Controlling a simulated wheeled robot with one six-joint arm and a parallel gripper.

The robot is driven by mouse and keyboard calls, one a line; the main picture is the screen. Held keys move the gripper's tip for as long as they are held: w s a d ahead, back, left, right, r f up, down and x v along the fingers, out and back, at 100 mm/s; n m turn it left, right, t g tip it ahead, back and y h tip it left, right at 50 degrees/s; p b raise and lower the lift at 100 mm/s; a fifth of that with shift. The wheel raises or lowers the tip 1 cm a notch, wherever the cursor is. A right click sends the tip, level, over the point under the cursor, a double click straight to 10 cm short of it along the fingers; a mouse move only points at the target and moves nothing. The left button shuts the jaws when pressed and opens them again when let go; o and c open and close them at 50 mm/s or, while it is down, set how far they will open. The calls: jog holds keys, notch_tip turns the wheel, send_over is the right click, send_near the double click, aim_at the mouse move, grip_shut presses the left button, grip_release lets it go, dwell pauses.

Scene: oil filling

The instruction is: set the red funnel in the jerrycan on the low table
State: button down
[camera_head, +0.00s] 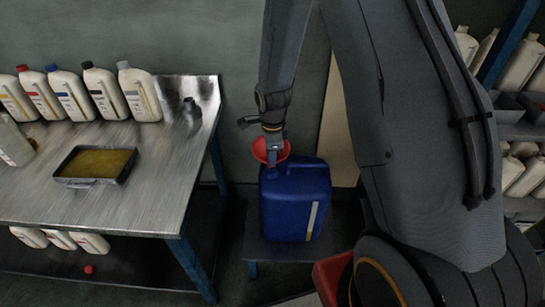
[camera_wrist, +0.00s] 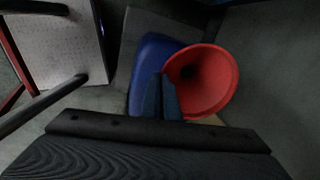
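The red funnel (camera_head: 260,152) is at the top left of the blue jerrycan (camera_head: 285,213), mouth upward. Its spout is hidden, so I cannot tell whether it is inside the jerrycan's opening. The jerrycan stands upright on the low dark table (camera_head: 262,249). My gripper (camera_head: 273,160) reaches down from above at the funnel. In the wrist view, the fingers of my gripper (camera_wrist: 162,78) are close together at the left rim of the funnel (camera_wrist: 226,88) and look shut on it. The jerrycan (camera_wrist: 152,58) shows behind them.
A metal workbench (camera_head: 165,185) on the left carries several bottles (camera_head: 102,94) and a tray of oil (camera_head: 70,181). A red object (camera_head: 332,277) is at the low table's right. Shelves with bottles (camera_head: 522,65) stand far right. The wall is close behind the jerrycan.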

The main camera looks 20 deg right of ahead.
jog(key=shift+f+b, duration=0.6)
jog(key=shift+f, duration=0.3)
dwell(0.4)
jog(key=c, duration=2)
grip_release()
jog(key=shift+r, duration=0.15)
jog(key=r, duration=0.2)
jog(key=r+b, duration=0.1)
jog(key=r, duration=0.2)
jog(key=s+r, duration=0.1)
jog(key=r, duration=0.1)
jog(key=shift+a+r, duration=0.1)
jog(key=shift+r, duration=0.15)
